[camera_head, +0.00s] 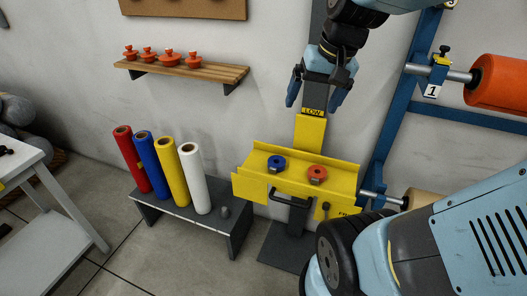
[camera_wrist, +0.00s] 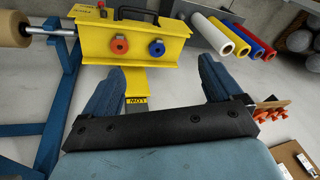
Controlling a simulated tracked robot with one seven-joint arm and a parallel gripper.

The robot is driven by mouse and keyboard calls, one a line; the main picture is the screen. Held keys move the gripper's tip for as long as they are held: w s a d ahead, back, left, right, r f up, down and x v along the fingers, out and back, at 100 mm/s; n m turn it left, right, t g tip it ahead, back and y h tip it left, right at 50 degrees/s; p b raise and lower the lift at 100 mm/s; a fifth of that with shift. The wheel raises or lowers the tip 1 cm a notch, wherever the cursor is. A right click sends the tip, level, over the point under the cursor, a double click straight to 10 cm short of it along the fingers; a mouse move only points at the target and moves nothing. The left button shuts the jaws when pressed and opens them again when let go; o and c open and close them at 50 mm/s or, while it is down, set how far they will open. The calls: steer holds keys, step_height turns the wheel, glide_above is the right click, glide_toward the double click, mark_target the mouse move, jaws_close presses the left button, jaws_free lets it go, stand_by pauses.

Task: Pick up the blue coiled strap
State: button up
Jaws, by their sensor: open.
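The blue coiled strap (camera_head: 277,164) sits on the yellow tray (camera_head: 253,190), on its left half. It also shows in the wrist view (camera_wrist: 156,48), to the right of the orange coil. My gripper (camera_head: 315,100) is open and empty, above the tray and in front of the grey post marked LOW. In the wrist view the two blue fingers (camera_wrist: 158,92) are spread wide, and the strap appears beyond them. Nothing hides the strap in either view.
An orange coil (camera_head: 317,174) sits beside the strap on the tray. Rolls of film (camera_head: 172,170) stand on a low grey bench (camera_head: 225,245) at left. A wooden shelf (camera_head: 185,72) with several orange knobs is on the wall. A blue rack (camera_head: 397,110) stands at right.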

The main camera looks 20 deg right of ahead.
steer(key=shift+o, duration=0.6)
steer(key=w+d+f+m+g+y, duration=0.1)
steer(key=w+f+m+g+y, duration=0.2)
steer(key=w+f, duration=0.4)
steer(key=shift+w+d+m+y, duration=0.3)
steer(key=shift+w+m, duration=0.2)
steer(key=shift+m, duration=0.4)
steer(key=w+d+f+m+y, duration=0.3)
steer(key=w+d+f+m, duration=0.15)
steer(key=f, duration=0.45)
steer(key=w+d+f+m+y, duration=0.35)
steer(key=w+f+m, duration=0.2)
steer(key=f, duration=0.25)
steer(key=m+t+y, duration=0.1)
steer(key=m+t, duration=0.2)
steer(key=m, duration=0.1)
glide_toward(278, 162)
steer(key=v, duration=0.4)
steer(key=shift+s+d, duration=0.3)
steer(key=shift+s, duration=0.1)
steer(key=shift+f+t+y, duration=0.15)
steer(key=shift+t+y, duration=0.1)
steer(key=shift+t, duration=0.05)
steer(key=x, duration=1.3)
steer(key=shift+w+a+f, duration=0.1)
steer(key=shift+a+f, duration=0.1)
steer(key=shift+a, duration=0.05)
steer(key=c, duration=0.9)
